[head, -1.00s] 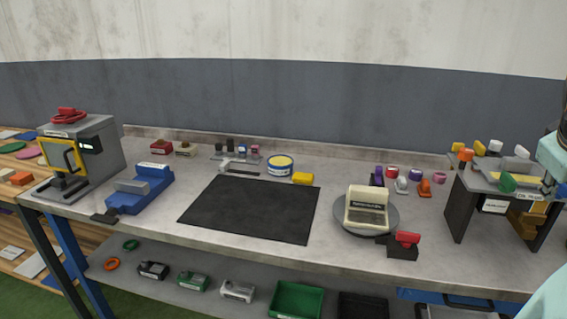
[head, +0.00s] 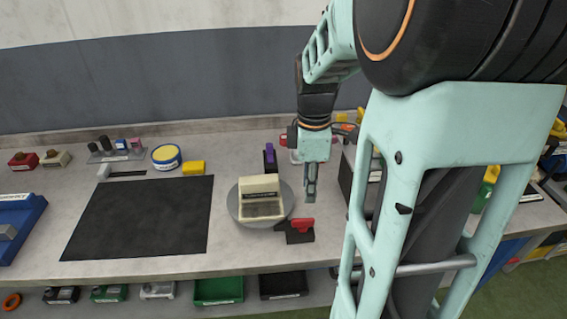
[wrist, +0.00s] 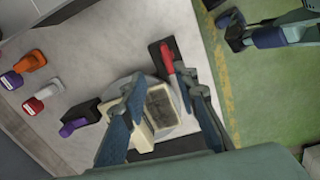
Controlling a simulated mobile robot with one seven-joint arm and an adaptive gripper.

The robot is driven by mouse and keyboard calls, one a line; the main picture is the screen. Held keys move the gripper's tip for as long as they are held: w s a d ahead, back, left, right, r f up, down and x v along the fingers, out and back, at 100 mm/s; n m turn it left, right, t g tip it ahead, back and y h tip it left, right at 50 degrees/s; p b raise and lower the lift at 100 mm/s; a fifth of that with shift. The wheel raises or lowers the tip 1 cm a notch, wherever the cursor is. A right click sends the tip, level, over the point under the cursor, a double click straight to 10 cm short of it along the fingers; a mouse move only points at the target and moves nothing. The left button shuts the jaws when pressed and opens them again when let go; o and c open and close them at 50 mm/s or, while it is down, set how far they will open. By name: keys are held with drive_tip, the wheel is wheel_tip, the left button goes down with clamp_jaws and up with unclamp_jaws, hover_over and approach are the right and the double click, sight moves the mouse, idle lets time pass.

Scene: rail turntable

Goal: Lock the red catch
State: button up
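The red catch (head: 302,225) sits on a dark block beside the grey turntable (head: 234,204), near the bench's front edge. The red catch (wrist: 167,57) lies beyond the fingertips there. Whether the catch touches the turntable is unclear.
A black block with a purple handle (head: 270,158) stands behind the turntable. A black mat (head: 140,218) lies to the left. A blue-and-yellow tin (head: 166,157) and yellow block (head: 194,168) stand behind it. My arm hides much of the right side.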

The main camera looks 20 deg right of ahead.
sight(303, 219)
drive_tip(key=shift+n, duration=0.3)
drive_tip(key=f, duration=0.7)
drive_tip(key=a+f, duration=0.1)
drive_tip(key=f, duration=0.3)
drive_tip(key=shift+s, duration=0.1)
drive_tip(key=shift+c, duration=0.6)
clamp_jaws()
